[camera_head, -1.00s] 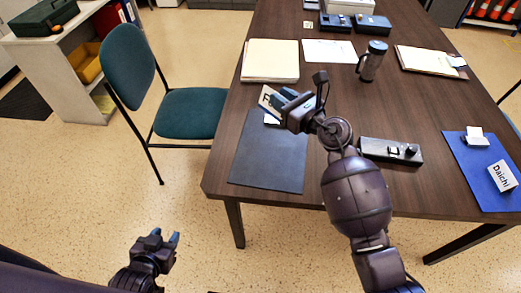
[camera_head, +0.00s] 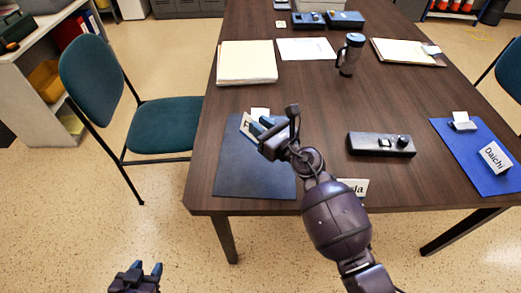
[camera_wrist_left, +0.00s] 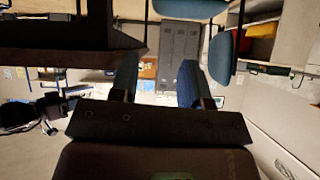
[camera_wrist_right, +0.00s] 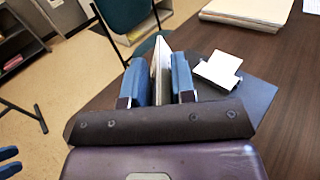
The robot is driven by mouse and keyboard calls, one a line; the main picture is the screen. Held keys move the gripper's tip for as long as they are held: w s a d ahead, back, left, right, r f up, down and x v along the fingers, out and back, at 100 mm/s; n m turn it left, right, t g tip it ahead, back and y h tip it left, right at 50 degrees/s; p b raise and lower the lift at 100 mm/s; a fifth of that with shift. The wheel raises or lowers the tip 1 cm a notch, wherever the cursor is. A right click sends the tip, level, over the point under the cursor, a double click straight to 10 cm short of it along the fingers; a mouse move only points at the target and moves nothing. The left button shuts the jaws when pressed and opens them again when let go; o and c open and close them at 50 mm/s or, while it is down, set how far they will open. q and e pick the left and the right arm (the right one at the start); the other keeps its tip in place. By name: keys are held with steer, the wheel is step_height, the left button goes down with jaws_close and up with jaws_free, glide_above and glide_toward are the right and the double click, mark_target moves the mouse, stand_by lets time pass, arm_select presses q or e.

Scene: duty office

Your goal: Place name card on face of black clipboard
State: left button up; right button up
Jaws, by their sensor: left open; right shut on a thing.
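The black clipboard (camera_head: 255,178) lies flat on the table's near left part, with a white clip piece (camera_head: 260,112) at its far edge. My right gripper (camera_head: 261,127) is shut on a pale name card (camera_head: 247,126), above the clipboard's far part. In the right wrist view the card (camera_wrist_right: 161,72) stands edge-on between the blue fingers, beside the white clip piece (camera_wrist_right: 217,69). Its writing is not readable, and I cannot tell its height over the board. My left gripper (camera_head: 147,268) is open and empty, low in front of the table.
A black box (camera_head: 381,144) and a blue clipboard (camera_head: 475,165) with a "Daichi" card (camera_head: 494,157) lie rightward. A folder stack (camera_head: 246,63) and mug (camera_head: 350,54) stand behind. A chair (camera_head: 140,115) is left.

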step_height(320, 180, down, 4)
steer(key=shift+f+b, duration=0.1)
steer(key=shift+b, duration=0.6)
steer(key=shift+f, duration=0.35)
step_height(320, 180, down, 4)
steer(key=b, duration=0.2)
steer(key=shift+r+b, duration=0.1)
steer(key=shift+b, duration=0.25)
steer(key=shift+f, duration=0.25)
steer(key=shift+r, duration=0.15)
steer(key=o, duration=0.9)
arm_select(q)
step_height(320, 180, down, 4)
steer(key=shift+f, duration=0.15)
